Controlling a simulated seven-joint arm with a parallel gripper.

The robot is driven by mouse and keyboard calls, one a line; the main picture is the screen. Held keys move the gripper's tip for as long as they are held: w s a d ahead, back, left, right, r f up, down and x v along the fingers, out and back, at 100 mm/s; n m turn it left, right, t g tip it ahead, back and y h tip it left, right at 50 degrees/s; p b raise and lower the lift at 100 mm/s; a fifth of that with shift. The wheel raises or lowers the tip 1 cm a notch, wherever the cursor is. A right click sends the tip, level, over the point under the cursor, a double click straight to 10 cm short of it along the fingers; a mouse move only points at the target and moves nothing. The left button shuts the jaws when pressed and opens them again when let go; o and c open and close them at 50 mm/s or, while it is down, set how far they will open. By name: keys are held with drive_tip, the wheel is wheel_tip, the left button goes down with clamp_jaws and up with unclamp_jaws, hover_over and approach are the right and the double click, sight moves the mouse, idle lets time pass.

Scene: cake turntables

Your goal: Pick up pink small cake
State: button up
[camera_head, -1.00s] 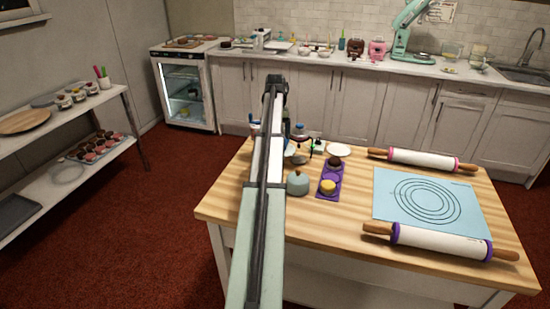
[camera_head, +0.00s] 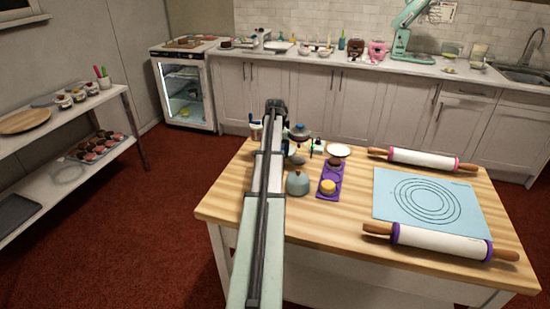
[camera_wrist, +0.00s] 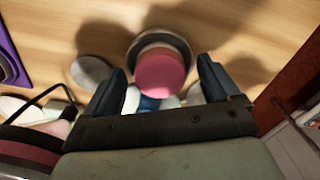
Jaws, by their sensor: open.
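The pink small cake (camera_wrist: 160,74) shows in the wrist view as a round pink top. It sits on a round dark-rimmed stand or plate (camera_wrist: 178,42). My gripper (camera_wrist: 162,66) is open, with one dark finger to the left of the cake and one to the right. Gaps show between the fingers and the cake, and I see no contact. In the head view my arm hides much of this part of the table, and I cannot make out the pink cake there.
A grey disc (camera_wrist: 91,70) lies left of the cake. In the head view, a purple tray (camera_head: 331,168) holds a yellow cake (camera_head: 328,187) and a dark one. A blue mat (camera_head: 385,215) and two rolling pins lie to the right.

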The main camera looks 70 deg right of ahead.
drive_tip(key=shift+c, duration=0.5)
drive_tip(key=c, duration=1.1)
